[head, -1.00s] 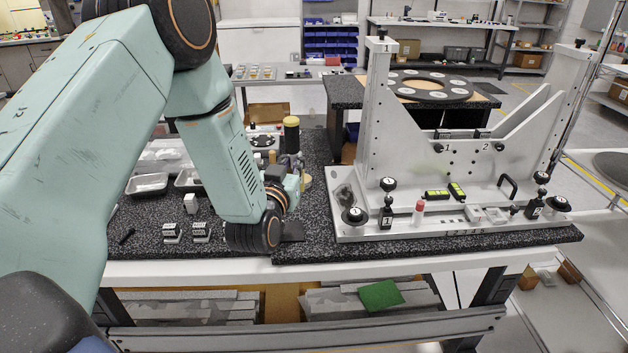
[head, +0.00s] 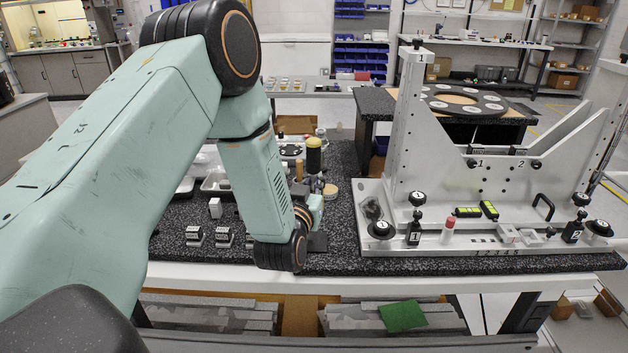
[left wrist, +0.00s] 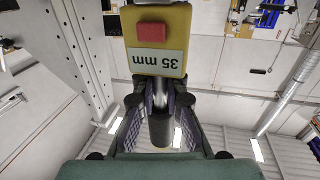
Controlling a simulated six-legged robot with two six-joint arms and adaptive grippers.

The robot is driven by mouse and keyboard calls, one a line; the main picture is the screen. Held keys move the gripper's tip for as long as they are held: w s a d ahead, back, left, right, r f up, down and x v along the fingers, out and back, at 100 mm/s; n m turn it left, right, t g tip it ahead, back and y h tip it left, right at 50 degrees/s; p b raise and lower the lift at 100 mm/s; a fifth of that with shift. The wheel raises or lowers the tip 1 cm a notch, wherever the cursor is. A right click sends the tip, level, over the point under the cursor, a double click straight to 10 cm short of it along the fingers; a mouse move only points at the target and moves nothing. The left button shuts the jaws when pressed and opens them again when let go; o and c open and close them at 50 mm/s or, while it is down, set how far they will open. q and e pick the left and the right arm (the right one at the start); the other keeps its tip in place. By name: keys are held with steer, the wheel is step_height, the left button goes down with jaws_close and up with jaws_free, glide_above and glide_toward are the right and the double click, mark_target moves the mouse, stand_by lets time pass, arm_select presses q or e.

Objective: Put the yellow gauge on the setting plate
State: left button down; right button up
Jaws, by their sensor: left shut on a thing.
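The yellow gauge (left wrist: 158,40) fills the top middle of the left wrist view. It has a red block and a white label reading 35 mm, upside down in that picture. My left gripper (left wrist: 158,100) is shut on the grey cylindrical part below the yellow body. In the head view my left gripper (head: 314,192) is low over the granite bench, left of the mirror fixture; I cannot make out the gauge there. A dark flat plate (head: 319,242) lies beside the wrist near the front edge; I cannot tell whether it is the setting plate. My right gripper is not in view.
The tall grey mirror fixture (head: 440,130) stands right of my arm, with black knobs and a red-capped part (head: 448,230) on its base. Two small blocks (head: 209,236) and a white piece (head: 214,208) are left of my wrist. A black, yellow-topped cylinder (head: 314,157) stands behind.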

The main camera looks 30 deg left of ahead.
arm_select(q)
steer(key=shift+s+f+b, duration=0.15)
steer(key=shift+f+b, duration=0.3)
steer(key=shift+f, duration=0.05)
steer(key=shift+f+b, duration=0.55)
steer(key=shift+f, duration=0.35)
steer(key=shift+f+b, duration=1.4)
steer(key=shift+f, duration=0.3)
stand_by(0.7)
steer(key=c, duration=1.3)
jaws_free()
